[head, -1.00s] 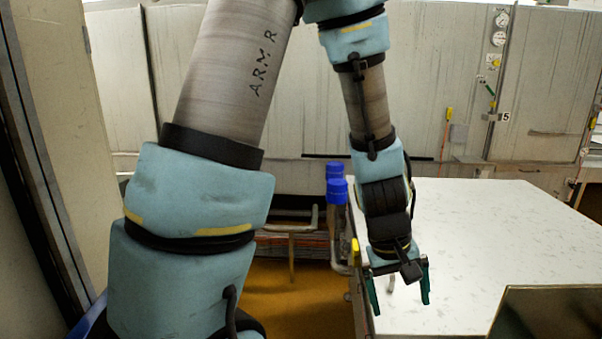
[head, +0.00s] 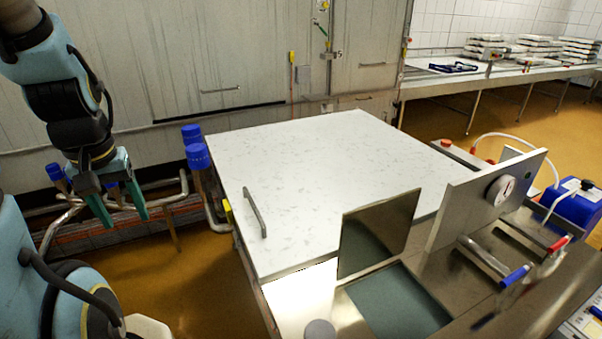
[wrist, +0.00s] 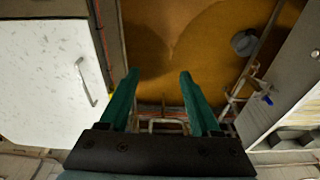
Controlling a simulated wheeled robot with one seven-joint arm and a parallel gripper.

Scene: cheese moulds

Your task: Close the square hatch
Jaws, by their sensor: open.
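The square hatch lid (head: 378,236) is a shiny metal plate. It stands up, tilted, at the far edge of a dark square opening (head: 400,304) in the steel worktop, so the hatch is open. My gripper (head: 122,205) is at the left of the head view, far left of the hatch. Its two green fingers point down, apart and empty. In the wrist view the fingers (wrist: 159,78) hang over brown floor, and the hatch does not show there.
A white marbled top with a grey bar handle (head: 254,212) lies between my gripper and the hatch. Blue-capped pipes (head: 197,156) stand beside my gripper. An upright metal plate with a round gauge (head: 500,191) stands right of the hatch.

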